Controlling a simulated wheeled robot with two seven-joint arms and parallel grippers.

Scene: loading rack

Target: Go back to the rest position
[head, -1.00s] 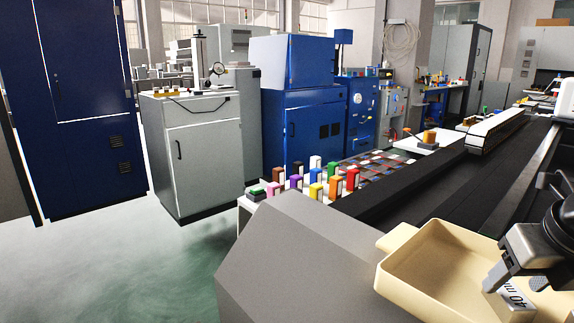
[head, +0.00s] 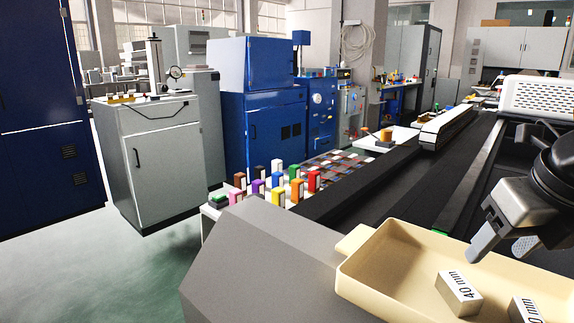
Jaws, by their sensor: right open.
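My right gripper (head: 500,250) comes in from the right edge. It is open and empty, with its fingers above the far right part of the cream tray (head: 362,268). In the tray lies a grey block (head: 458,293) marked "40 mm". A second marked block (head: 524,311) lies to its right, cut off by the bottom edge. The gripper is apart from both blocks. My left gripper is not in view.
A dark conveyor or rail bed (head: 400,195) runs behind the tray. Several coloured blocks (head: 270,183) stand at its left end. A grey sloped housing (head: 255,265) is left of the tray. Grey and blue cabinets (head: 262,130) stand behind. The green floor at left is clear.

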